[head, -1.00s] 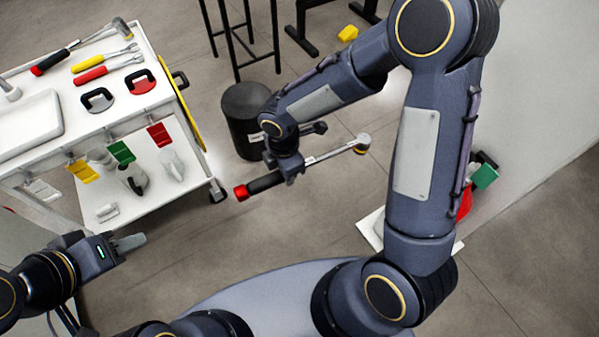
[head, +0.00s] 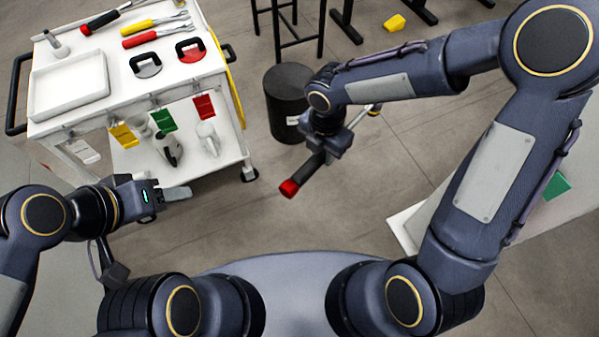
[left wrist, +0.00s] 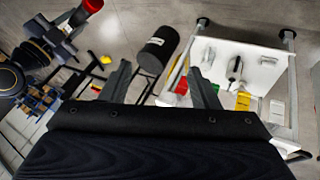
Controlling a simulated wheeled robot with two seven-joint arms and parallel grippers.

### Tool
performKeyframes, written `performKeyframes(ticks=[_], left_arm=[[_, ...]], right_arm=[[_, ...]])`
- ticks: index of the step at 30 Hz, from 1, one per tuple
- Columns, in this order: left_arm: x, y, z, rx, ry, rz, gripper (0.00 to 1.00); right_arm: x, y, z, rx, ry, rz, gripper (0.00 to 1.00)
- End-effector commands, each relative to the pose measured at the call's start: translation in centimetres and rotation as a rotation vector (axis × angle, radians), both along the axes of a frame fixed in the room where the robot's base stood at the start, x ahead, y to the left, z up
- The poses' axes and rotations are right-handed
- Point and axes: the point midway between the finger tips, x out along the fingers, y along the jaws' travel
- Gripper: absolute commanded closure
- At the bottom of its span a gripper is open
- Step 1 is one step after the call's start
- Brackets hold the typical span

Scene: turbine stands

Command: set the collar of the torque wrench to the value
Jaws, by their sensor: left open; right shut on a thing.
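The torque wrench (head: 309,171) has a black handle with a red collar (head: 289,188) at its lower end. My right gripper (head: 328,147) is shut on the wrench near the middle and holds it in the air; its head end shows partly behind my right arm. The red collar also shows at the top of the left wrist view (left wrist: 92,6). My left gripper (head: 176,193) is open and empty, to the left of the collar and well apart from it. Any scale on the wrench is too small to read.
A white cart (head: 200,88) at the left carries a tray (head: 70,87), another wrench (head: 112,17), and red and yellow tools. Coloured tags hang from its edge. A black bin (head: 287,90) stands behind the held wrench. The floor between my grippers is clear.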

Motion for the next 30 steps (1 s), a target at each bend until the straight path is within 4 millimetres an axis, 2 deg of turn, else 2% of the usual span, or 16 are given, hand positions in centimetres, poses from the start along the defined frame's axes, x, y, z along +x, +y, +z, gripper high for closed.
performKeyframes(ticks=[5, 11, 20, 30], left_arm=[[-0.3, -1.3, -2.0, -0.145, 0.207, 0.114, 0.44], [-1.1, -4.0, -5.0, -0.422, 0.626, 0.393, 0.44], [-1.2, -7.7, -7.6, -0.782, 1.304, 0.907, 0.44], [0.7, -9.9, -10.2, -1.06, 2.106, 1.535, 0.44]], right_arm=[[0.1, 0.0, 0.1, 0.001, -0.002, 0.0, 1.0], [0.1, 0.0, 0.1, 0.001, -0.002, 0.0, 1.0], [0.1, 0.0, 0.1, 0.001, -0.002, -0.001, 1.0], [0.1, 0.0, 0.1, 0.001, -0.002, -0.001, 1.0]])
